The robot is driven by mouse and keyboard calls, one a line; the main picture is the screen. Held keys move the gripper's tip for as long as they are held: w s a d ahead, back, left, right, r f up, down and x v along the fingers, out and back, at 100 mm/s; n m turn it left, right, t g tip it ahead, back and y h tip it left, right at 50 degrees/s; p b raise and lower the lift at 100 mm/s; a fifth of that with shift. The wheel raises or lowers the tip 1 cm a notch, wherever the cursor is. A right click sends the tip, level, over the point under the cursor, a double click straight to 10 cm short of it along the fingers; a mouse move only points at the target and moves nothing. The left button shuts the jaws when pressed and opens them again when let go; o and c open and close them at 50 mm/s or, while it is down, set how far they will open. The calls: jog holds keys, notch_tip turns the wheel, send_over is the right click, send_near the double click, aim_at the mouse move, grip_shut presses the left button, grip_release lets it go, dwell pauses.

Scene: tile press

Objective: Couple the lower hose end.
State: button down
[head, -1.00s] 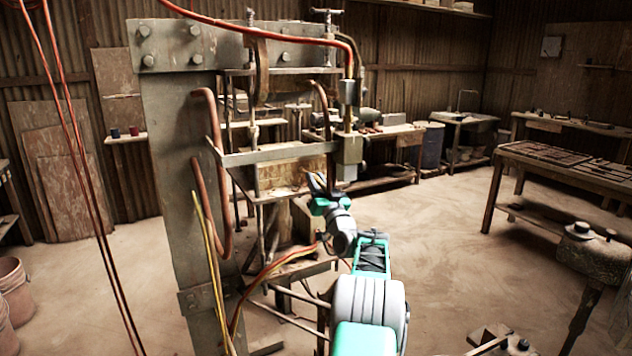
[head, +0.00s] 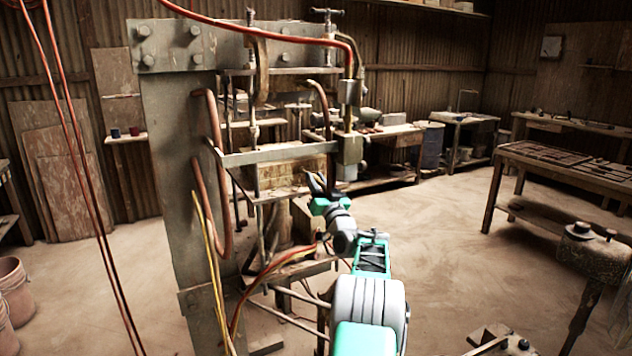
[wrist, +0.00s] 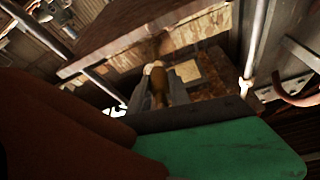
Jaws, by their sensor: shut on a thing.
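In the wrist view my gripper (wrist: 157,92) is shut on a brass-coloured hose end (wrist: 158,82) with a pale, rounded tip. A tan block face lies just beyond the tip; I cannot tell whether they touch. An orange hose (head: 268,268) rises from the press foot towards my wrist. A large orange-brown shape, likely hose, fills the lower left of the wrist view. The mating fitting cannot be made out.
A metal cylinder block (head: 349,152) hangs just above and right of my gripper. A red hose (head: 290,38) arches over the press top. A yellow hose (head: 212,255) runs down the post. Open floor (head: 440,240) lies to the right, before a slatted table (head: 570,165).

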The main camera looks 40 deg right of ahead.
jog(key=w, duration=0.1)
jog(key=w+d+b, duration=0.1)
jog(key=w, duration=0.1)
jog(key=shift+r, duration=0.1)
jog(key=c, duration=1.2)
grip_release()
jog(key=shift+w, duration=0.15)
jog(key=b+v, duration=0.2)
jog(key=v, duration=0.6)
jog(key=shift+w, duration=0.1)
